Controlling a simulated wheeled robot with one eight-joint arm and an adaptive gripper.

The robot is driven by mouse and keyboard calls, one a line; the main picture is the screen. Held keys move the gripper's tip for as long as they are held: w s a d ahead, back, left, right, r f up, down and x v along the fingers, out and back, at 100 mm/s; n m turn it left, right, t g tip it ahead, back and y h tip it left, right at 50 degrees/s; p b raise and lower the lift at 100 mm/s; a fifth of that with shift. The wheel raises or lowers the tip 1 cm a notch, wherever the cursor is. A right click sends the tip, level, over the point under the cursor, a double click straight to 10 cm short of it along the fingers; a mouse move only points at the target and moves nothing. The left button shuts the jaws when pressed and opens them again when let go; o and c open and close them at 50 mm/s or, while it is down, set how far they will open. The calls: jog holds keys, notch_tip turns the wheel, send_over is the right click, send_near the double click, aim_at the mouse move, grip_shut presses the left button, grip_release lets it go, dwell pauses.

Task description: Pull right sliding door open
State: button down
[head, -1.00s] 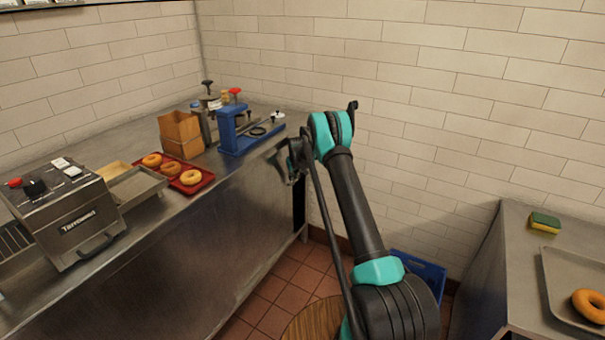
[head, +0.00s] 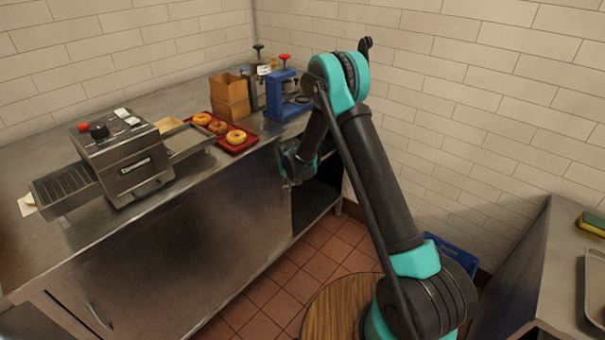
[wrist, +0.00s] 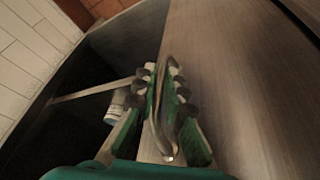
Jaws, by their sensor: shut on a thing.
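The right sliding door (head: 240,215) is a flat metal panel in the front of the steel counter. A dark gap (head: 318,190) stands open at its right side. My gripper (head: 287,184) is at the door's right part, beside this gap. In the wrist view, my gripper (wrist: 164,95) is shut on a thin curved metal door handle (wrist: 167,143), which lies between the fingers. The door panel (wrist: 235,90) fills the right of that view. The dark cabinet inside shows at the left, with a shelf edge and a pale container (wrist: 115,108).
On the counter are a toaster (head: 125,160), a red tray (head: 238,148) with donuts, a paper bag (head: 230,97) and a blue device (head: 287,98). A wooden stool top (head: 335,305) and a blue crate (head: 450,255) are near my arm. Tiled floor (head: 275,285) lies before the counter.

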jog(key=shift+s+a, duration=0.65)
jog(key=shift+s, duration=0.25)
jog(key=shift+s+a, duration=0.65)
jog(key=shift+s, duration=0.2)
jog(key=c, duration=1.6)
grip_release()
jog(key=shift+o, duration=0.2)
jog(key=shift+r, duration=0.1)
jog(key=v, duration=0.7)
jog(key=shift+r, duration=0.15)
